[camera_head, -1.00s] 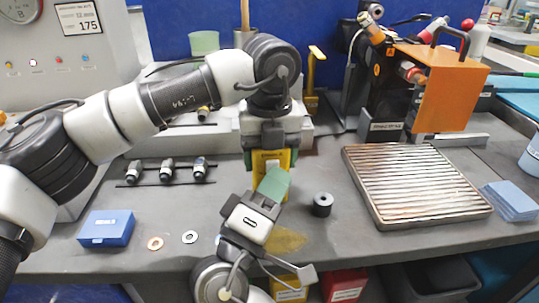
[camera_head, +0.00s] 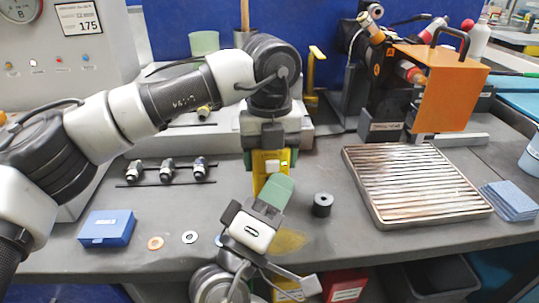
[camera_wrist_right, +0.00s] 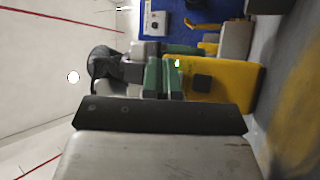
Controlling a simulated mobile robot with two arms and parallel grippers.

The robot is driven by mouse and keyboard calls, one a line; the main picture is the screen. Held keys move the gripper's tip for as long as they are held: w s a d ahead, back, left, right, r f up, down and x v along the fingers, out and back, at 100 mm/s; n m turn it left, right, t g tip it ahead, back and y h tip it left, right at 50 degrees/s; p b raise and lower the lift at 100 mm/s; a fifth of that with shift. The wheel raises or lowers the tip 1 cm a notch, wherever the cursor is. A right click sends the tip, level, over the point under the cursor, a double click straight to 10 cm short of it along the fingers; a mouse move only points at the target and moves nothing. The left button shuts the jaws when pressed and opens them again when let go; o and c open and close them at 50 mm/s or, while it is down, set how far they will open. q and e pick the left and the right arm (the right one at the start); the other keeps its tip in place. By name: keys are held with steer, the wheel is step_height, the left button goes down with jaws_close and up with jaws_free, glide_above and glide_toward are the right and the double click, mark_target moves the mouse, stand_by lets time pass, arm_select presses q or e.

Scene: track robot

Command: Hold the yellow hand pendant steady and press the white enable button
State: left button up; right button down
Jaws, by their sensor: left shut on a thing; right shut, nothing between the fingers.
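The yellow hand pendant (camera_head: 261,181) hangs upright below my left gripper (camera_head: 271,152), which is shut on its upper part. The white enable button (camera_head: 272,166) faces the front, with a small lit green spot beside it. My right gripper (camera_head: 280,181) is shut and empty, its green fingertips just below the button in the head view, overlapping the pendant's lower part. In the right wrist view, the right gripper's green fingers (camera_wrist_right: 164,78) are in front of the yellow pendant (camera_wrist_right: 238,80), which shows a dark square and a lit green spot. Contact cannot be told.
A dark cylinder (camera_head: 322,204) stands right of the grippers. A ribbed metal tray (camera_head: 415,185) lies further right. A blue box (camera_head: 107,228) and washers (camera_head: 189,237) lie at the front left. Several small fittings (camera_head: 168,173) stand behind them.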

steer(key=shift+s+a, duration=0.1)
steer(key=shift+s, duration=0.05)
steer(key=shift+s+d, duration=0.2)
steer(key=shift+s, duration=2.7)
arm_select(q)
steer(key=o, duration=1.3)
